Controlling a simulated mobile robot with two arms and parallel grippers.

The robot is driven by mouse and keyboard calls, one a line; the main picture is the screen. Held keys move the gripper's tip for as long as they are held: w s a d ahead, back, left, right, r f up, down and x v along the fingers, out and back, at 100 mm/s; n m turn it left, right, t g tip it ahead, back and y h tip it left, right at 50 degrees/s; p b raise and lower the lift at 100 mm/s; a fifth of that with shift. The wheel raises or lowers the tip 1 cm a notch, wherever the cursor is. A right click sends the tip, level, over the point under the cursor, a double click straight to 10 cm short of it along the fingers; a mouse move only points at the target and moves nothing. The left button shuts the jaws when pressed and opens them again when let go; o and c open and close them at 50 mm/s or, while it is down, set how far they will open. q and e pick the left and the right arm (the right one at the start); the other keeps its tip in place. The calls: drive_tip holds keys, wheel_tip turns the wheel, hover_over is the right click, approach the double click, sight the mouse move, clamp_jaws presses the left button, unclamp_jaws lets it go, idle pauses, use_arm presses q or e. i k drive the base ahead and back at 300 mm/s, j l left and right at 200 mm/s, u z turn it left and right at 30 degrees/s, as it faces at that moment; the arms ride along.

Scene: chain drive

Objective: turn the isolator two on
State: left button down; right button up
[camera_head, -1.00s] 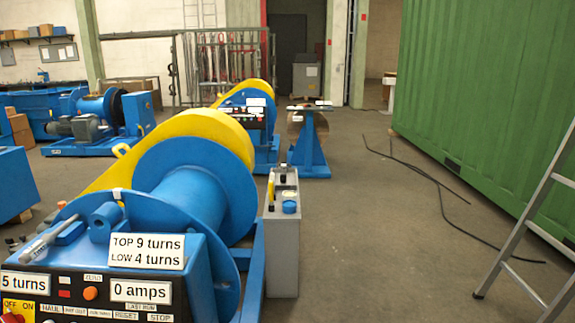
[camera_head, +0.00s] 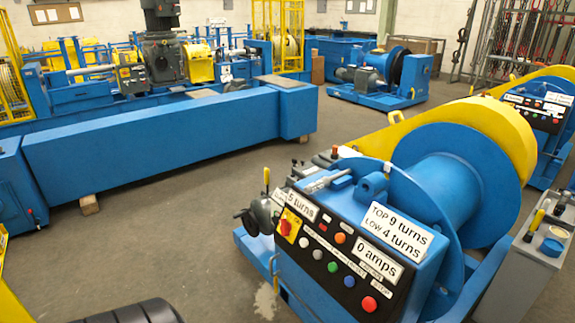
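A red rotary isolator knob on a yellow plate (camera_head: 289,224) sits at the left end of the near winch's black control panel (camera_head: 322,262). Its plate carries small lettering, too small to read, and I cannot tell its setting for sure. A second winch farther back at the right has its own dark panel (camera_head: 533,116) with small buttons; an isolator on it is too small to make out. I cannot tell which switch is isolator two. Neither of my grippers is in view.
Labels read "5 turns" (camera_head: 301,204), "0 amps" (camera_head: 379,263) and "TOP 9 turns LOW 4 turns". A grey box with levers (camera_head: 530,267) stands at the right. A long blue beam (camera_head: 160,140) bounds the left. Grey floor (camera_head: 180,235) lies open before the near winch.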

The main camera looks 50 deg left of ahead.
sight(286, 228)
drive_tip(key=u, duration=1.6)
